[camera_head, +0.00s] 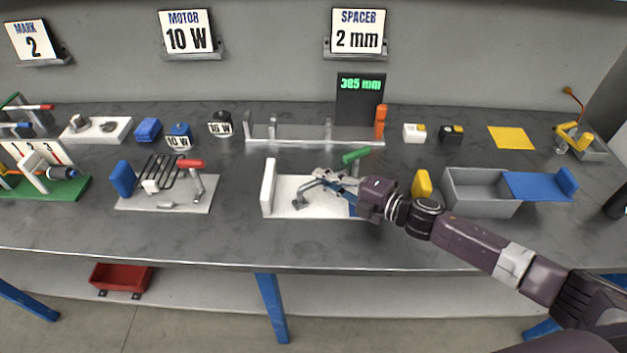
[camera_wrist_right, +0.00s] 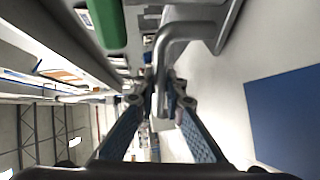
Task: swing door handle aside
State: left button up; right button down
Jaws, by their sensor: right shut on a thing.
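A grey bent door handle (camera_head: 308,188) stands on a white board (camera_head: 283,210) with an upright white wall at its left end. In the right wrist view the handle (camera_wrist_right: 190,32) is a smooth grey bar that bends down between the fingertips. My right gripper (camera_head: 328,178) is shut on the end of the handle, with one finger on each side; the wrist view shows the fingertips (camera_wrist_right: 160,95) close around the bar. The arm and gripper hide the board's right part. My left gripper is not in view.
A green grip (camera_head: 355,155) rises just behind my right gripper, and shows close in the wrist view (camera_wrist_right: 107,22). A yellow block (camera_head: 421,184) and a grey bin (camera_head: 480,205) stand right of the board. A red-handled clamp fixture (camera_head: 190,163) stands left. The table front is clear.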

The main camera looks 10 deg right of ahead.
jog(key=shift+w+a, duration=0.1)
dwell(0.4)
jog(key=c, duration=2)
grip_release()
jog(key=shift+o, duration=0.2)
jog(key=v, duration=1.2)
jog(key=shift+w, duration=0.1)
